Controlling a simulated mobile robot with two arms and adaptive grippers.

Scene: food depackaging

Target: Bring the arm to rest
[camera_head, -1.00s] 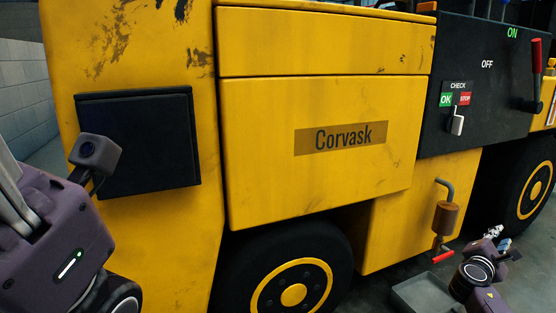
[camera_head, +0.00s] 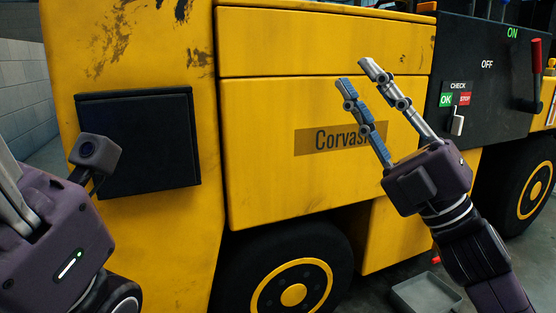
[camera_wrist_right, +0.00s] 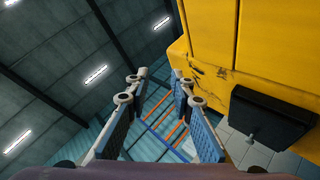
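My right arm comes up from the lower right in the head view. Its gripper (camera_head: 355,82) points up and to the left, in front of the yellow machine's "Corvask" panel (camera_head: 270,180). The two fingers stand apart with nothing between them. The right wrist view also shows the open, empty fingers (camera_wrist_right: 160,92). My left arm fills the lower left of the head view. Grey parts show at the left edge, but the left gripper's fingertips are out of the picture.
A black box (camera_head: 140,145) juts from the machine at left. A dark switch panel (camera_head: 470,50) with a red-handled lever (camera_head: 535,75) is at the upper right.

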